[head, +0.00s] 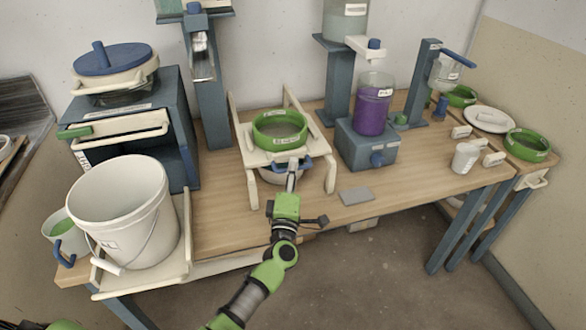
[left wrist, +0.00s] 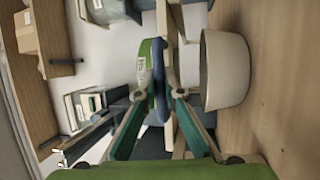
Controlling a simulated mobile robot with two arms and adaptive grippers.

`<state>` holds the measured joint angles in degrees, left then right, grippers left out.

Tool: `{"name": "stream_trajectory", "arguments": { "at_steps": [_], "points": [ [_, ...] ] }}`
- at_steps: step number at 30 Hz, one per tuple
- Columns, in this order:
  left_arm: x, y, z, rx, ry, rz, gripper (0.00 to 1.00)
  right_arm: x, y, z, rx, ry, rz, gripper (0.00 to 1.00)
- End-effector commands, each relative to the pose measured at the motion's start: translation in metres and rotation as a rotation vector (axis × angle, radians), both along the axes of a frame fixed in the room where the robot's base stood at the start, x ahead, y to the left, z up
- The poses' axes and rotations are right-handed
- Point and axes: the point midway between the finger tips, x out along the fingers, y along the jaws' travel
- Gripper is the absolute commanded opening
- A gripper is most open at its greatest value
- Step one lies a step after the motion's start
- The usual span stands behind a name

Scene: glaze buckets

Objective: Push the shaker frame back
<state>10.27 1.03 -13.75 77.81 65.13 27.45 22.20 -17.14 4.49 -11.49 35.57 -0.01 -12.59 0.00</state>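The shaker frame (head: 262,157) is a cream stand on the wooden table in the head view. It carries a green-rimmed sieve (head: 279,131) and has a blue handle (head: 307,164) at its front edge. A pale bowl (head: 281,175) stands under it. In the left wrist view, turned sideways, the blue handle (left wrist: 161,112), green sieve (left wrist: 145,62) and bowl (left wrist: 224,70) show close up. My left gripper (head: 292,172) reaches the front of the frame. Its fingers converge on the blue handle and appear shut on it; the tips are partly hidden. My right gripper is out of view.
A large white bucket (head: 125,205) and blue cabinet (head: 135,125) stand left. A purple jar (head: 373,103) on a blue base (head: 367,148) stands right of the frame. A grey plate (head: 355,195) lies near the table's front edge. A wall closes off the back.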

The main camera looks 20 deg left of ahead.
Motion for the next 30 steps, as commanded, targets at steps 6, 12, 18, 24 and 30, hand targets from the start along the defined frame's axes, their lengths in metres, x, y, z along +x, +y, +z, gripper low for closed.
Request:
{"name": "stream_trajectory", "arguments": {
  "at_steps": [6,12,18,24,30],
  "points": [
    [0.013,0.009,-0.002,0.002,-0.003,0.002,0.00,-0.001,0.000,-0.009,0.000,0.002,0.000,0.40],
    [0.051,0.035,-0.005,0.002,-0.003,0.002,0.00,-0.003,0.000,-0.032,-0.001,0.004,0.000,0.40],
    [0.070,0.047,-0.002,0.001,0.000,0.000,0.00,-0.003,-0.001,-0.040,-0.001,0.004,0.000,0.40],
    [0.071,0.048,-0.001,0.001,0.002,-0.001,0.00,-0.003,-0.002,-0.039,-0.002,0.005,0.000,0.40],
    [0.070,0.048,-0.001,0.000,0.002,-0.001,0.26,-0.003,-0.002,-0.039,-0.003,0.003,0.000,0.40]
  ]
}}
